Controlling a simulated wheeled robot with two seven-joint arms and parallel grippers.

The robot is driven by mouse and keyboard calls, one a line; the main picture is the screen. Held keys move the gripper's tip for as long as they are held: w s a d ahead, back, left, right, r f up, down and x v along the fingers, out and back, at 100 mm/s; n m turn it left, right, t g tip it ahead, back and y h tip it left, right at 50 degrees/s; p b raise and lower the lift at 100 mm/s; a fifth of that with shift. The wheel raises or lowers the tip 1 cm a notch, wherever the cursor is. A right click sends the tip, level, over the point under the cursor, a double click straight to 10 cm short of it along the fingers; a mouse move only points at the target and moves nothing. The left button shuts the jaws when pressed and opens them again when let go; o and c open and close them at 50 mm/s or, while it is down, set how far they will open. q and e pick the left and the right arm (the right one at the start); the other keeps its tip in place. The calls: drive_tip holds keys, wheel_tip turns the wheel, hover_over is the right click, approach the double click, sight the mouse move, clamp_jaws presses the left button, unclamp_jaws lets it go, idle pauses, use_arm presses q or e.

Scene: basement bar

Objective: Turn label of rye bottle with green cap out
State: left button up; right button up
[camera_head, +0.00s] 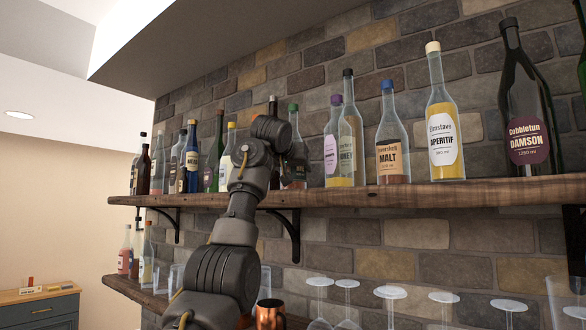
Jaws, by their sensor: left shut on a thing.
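The bottle with a green cap (293,107) stands on the upper shelf (330,198), behind the end of my left arm. Its clear neck and lower right side show. Part of a dark label (297,171) shows low on it, too covered to read. My left gripper (288,150) is at this bottle's body and shut on it. The fingers are mostly hidden behind my own wrist. My right gripper is not in view.
A purple-capped bottle (333,150) and a black-capped bottle (350,125) stand close to the right, then malt (392,135), aperitif (443,110) and damson (520,100). Several bottles stand to the left. A copper mug (270,313) and upturned glasses (390,292) are below.

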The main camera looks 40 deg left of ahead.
use_arm(q)
drive_tip(key=shift+m+t+h, duration=0.4)
drive_tip(key=shift+m+h, duration=0.4)
drive_tip(key=shift+h, duration=0.2)
drive_tip(key=m+h, duration=0.2)
drive_tip(key=shift+t+h, duration=0.3)
drive_tip(key=shift+h, duration=0.1)
drive_tip(key=shift+m+h, duration=1.3)
drive_tip(key=shift+h, duration=0.3)
drive_tip(key=o, duration=0.7)
drive_tip(key=shift+o, duration=0.5)
drive_tip(key=shift+w, duration=0.1)
